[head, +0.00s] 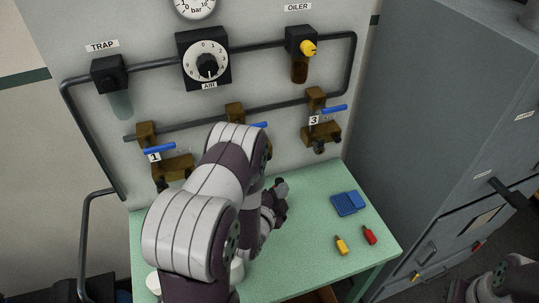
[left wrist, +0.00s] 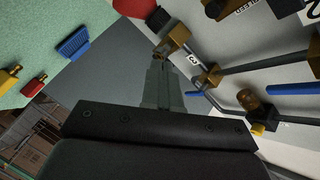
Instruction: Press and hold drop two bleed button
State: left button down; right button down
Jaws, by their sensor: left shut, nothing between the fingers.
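My left gripper (head: 281,188) is shut and empty, low in front of the panel and above the green table in the head view. In the left wrist view its fingers (left wrist: 164,58) point toward the brass block of drop three (left wrist: 180,35), apart or touching I cannot tell. Drop two has a brass fitting (head: 234,112) and a blue lever (head: 259,125); my left arm covers most of its lower part in the head view.
Drop one (head: 172,167) and drop three (head: 320,134) flank drop two. The table (head: 315,235) holds a blue block (head: 348,203), a yellow piece (head: 341,246) and a red piece (head: 370,235). A grey cabinet (head: 440,130) stands at the right.

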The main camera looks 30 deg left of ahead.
dwell(0.3)
pick_arm(q)
jog(key=w+a, duration=0.2)
jog(key=a, duration=0.1)
jog(key=w+a+b, duration=0.1)
jog(key=w+a, duration=0.2)
jog(key=shift+f, duration=0.1)
jog(key=shift+w+a, duration=0.35)
jog(key=shift+a, duration=0.05)
jog(key=shift+b, duration=0.4)
dwell(1.5)
jog(key=shift+w+a, duration=0.25)
jog(key=shift+a, duration=0.05)
